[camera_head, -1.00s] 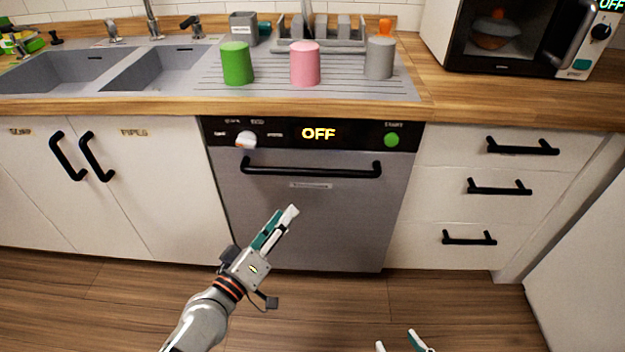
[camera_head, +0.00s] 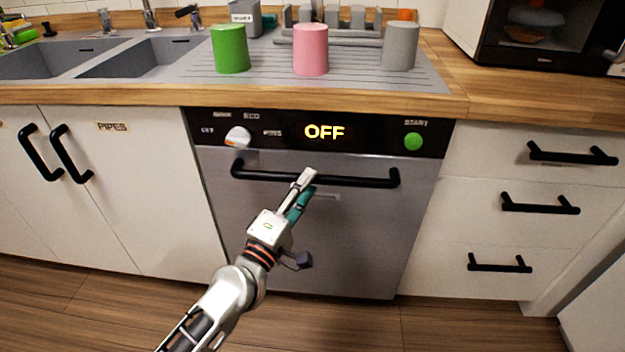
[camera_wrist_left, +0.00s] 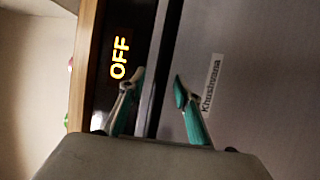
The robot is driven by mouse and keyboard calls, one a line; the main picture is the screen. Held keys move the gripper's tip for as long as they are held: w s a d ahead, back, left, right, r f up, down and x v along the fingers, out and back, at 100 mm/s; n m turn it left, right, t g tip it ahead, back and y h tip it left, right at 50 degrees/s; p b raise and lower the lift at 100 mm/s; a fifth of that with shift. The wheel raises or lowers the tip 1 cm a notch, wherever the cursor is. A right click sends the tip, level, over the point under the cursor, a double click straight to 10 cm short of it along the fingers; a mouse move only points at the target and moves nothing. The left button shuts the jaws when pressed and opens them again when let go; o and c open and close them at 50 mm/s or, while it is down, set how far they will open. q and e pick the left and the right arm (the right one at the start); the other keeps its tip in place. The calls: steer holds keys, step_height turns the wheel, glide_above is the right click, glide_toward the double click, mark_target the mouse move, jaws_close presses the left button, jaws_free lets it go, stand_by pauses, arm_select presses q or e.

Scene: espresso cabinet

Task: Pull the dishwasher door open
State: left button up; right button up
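The dishwasher (camera_head: 345,235) is shut, with a grey front and a black panel reading OFF. Its black bar handle (camera_head: 362,181) runs across the top of the door (camera_head: 225,215). My left gripper (camera_head: 305,188) is at the handle, left of its middle, with one finger overlapping the bar in the head view. In the left wrist view my left gripper (camera_wrist_left: 158,85) has its fingers apart. The dark handle (camera_wrist_left: 170,50) runs between them in that picture; contact cannot be told. My right gripper is not in view.
A wooden counter (camera_head: 330,98) overhangs above the panel. Green (camera_head: 230,50), pink (camera_head: 310,50) and grey (camera_head: 400,47) cups stand on the drainboard. Drawers (camera_head: 525,203) are at the right, cabinet doors (camera_head: 95,190) at the left. The wooden floor in front looks clear.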

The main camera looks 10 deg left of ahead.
arm_select(q)
steer(key=shift+x, duration=1.4)
steer(key=shift+c, duration=0.5)
jaws_close()
steer(key=shift+f, duration=0.15)
